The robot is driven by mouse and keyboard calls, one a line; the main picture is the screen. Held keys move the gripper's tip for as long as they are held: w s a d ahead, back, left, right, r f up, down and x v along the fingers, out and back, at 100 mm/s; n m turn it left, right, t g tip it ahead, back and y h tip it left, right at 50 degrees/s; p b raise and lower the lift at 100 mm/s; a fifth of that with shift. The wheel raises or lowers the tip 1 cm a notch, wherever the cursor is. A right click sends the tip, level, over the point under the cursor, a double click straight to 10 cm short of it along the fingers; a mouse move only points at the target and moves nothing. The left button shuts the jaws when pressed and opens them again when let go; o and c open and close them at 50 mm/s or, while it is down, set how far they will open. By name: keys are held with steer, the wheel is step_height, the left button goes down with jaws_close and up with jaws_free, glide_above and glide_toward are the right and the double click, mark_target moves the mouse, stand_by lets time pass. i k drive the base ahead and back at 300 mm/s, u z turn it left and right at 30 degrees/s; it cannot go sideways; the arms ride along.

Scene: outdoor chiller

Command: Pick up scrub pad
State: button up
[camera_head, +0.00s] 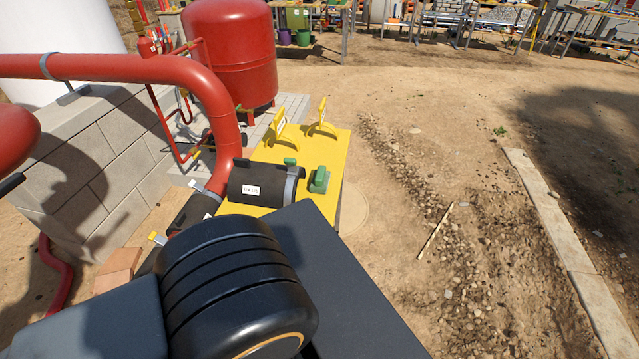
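A green pad-like block (319,180) stands near the right edge of the yellow board (326,150), with a lighter upper part; it looks like the scrub pad. A smaller green piece (290,161) lies further back and left on the same board, and I cannot tell what it is. My dark arm fills the bottom of the view and hides the near part of the board. My gripper is not in view.
A black sleeve with a white label (262,185) lies left of the green block. Two yellow upright handles (322,118) stand at the board's back. Red pipes (196,75) and a red tank (232,52) rise at the left. Open dirt (460,130) lies to the right.

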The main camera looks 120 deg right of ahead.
mark_target(321, 181)
steer(key=z, duration=4.4)
steer(key=i, duration=0.5)
steer(key=k, duration=0.5)
steer(key=z, duration=2.05)
steer(key=i, duration=1.5)
steer(key=u, duration=2.45)
